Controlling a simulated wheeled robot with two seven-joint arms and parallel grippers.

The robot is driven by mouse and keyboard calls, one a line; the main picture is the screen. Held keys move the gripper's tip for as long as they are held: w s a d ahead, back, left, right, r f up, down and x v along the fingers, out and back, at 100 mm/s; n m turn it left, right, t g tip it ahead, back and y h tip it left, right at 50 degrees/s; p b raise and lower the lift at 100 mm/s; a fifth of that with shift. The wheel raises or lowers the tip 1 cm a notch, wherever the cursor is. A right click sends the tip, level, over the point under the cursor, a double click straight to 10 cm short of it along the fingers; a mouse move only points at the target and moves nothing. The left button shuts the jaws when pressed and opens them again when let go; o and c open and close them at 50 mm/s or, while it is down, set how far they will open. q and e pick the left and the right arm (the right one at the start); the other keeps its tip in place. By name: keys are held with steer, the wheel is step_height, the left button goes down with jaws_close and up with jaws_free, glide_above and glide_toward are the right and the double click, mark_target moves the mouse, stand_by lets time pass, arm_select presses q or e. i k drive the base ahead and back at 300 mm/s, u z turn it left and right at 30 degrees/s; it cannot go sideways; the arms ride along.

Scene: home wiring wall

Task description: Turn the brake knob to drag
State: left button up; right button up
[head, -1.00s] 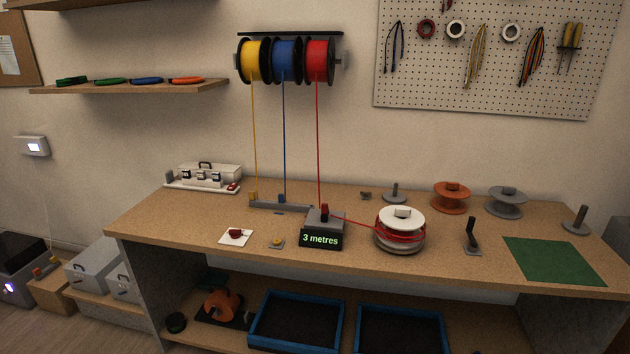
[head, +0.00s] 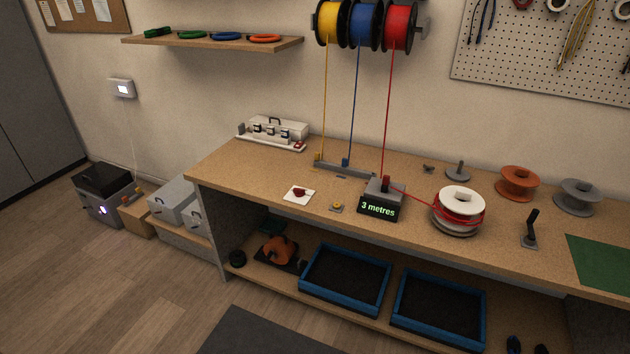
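A dark red knob (head: 299,192) sits on a white square plate (head: 293,200) on the bench top, left of the measuring counter. It looks like the brake knob, but its markings are too small to read. A small yellow-orange button (head: 337,205) on a grey base lies to its right. The counter (head: 380,202) shows "3 metres". Red wire runs from the red spool (head: 398,28) down to the counter and across to the white take-up reel (head: 460,203), where several turns lie. Neither of my grippers is in view.
The wooden bench (head: 226,161) has clear room along its front left edge. A black lever (head: 531,228) stands right of the reel. Blue trays (head: 345,278) lie on the shelf below. Grey boxes (head: 173,199) stand left of the bench. Open floor lies in front.

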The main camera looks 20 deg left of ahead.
mark_target(298, 192)
steer(key=k, duration=1.2)
steer(key=u, duration=0.7)
steer(key=i, duration=0.55)
steer(key=u, duration=1.3)
steer(key=i, duration=1.85)
steer(key=z, duration=0.7)
steer(key=i, duration=1.25)
steer(key=z, duration=1.6)
steer(key=i, duration=0.15)
steer(key=u, duration=0.15)
